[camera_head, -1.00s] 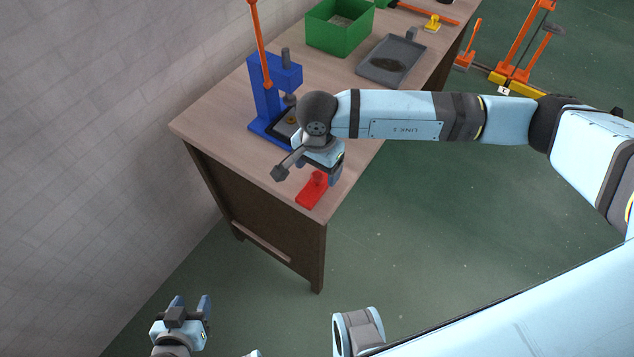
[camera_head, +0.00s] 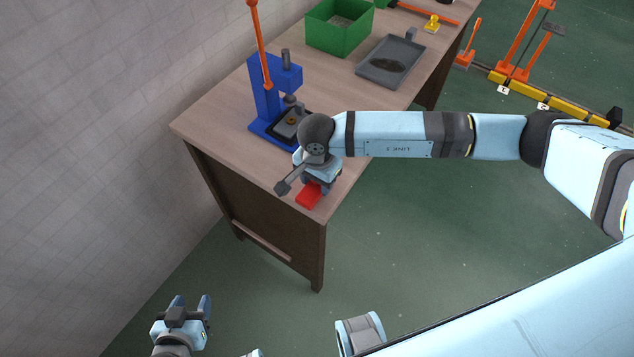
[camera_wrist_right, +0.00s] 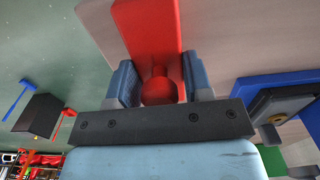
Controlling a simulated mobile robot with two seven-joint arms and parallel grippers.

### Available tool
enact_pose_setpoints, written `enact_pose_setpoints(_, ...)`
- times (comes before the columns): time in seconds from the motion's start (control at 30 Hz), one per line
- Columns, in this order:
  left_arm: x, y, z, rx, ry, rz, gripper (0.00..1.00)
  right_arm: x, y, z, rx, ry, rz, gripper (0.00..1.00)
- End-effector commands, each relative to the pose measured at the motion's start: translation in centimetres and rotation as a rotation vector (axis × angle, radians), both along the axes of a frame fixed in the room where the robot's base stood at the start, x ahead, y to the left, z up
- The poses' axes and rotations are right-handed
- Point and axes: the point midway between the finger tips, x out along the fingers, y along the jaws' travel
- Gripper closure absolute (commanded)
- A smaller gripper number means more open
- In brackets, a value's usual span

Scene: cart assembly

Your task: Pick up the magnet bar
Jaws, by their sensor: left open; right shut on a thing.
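The magnet bar is a flat red bar (camera_head: 309,196) with a round red knob, lying on the near end of the wooden table. In the right wrist view the red bar (camera_wrist_right: 147,30) runs away from me, its knob (camera_wrist_right: 159,88) between my fingers. My right gripper (camera_head: 316,186) points down over the bar and is shut on the knob; in the wrist view its blue-grey fingers (camera_wrist_right: 160,84) flank it. The bar appears to rest on the tabletop. My left gripper (camera_head: 190,304) is open and empty, low at the left, away from the table.
A blue press (camera_head: 268,105) with an orange lever stands just behind my right gripper. A grey tray (camera_head: 390,61) and a green bin (camera_head: 339,27) stand farther back on the table (camera_head: 222,110). A brick wall borders its left side. Orange and yellow equipment (camera_head: 520,50) stands on the floor.

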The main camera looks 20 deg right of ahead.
Motion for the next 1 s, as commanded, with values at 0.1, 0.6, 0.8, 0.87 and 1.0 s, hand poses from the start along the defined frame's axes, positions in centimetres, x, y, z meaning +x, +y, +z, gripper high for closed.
enact_pose_setpoints(0.1, 0.0, 0.0, 0.0, 0.0, 0.001, 0.0, 0.49, 0.0, 0.0, 0.1, 0.001, -0.001, 0.0, 0.85)
enact_pose_setpoints(0.6, 0.0, 0.0, -0.5, -0.002, 0.006, 0.001, 0.49, 0.2, 0.0, 7.3, 0.003, -0.007, 0.002, 0.85)
enact_pose_setpoints(0.8, 0.0, 0.0, -0.9, -0.003, 0.008, 0.002, 0.49, 0.1, 0.0, 13.2, 0.001, -0.007, 0.001, 0.85)
enact_pose_setpoints(0.87, 0.0, 0.0, -0.9, -0.004, 0.009, 0.003, 0.49, 0.1, 0.0, 14.7, 0.001, -0.007, 0.001, 0.85)
enact_pose_setpoints(1.0, 0.0, -0.1, -1.0, -0.007, 0.009, 0.004, 0.49, 0.0, 0.0, 17.5, 0.001, -0.004, 0.002, 0.85)
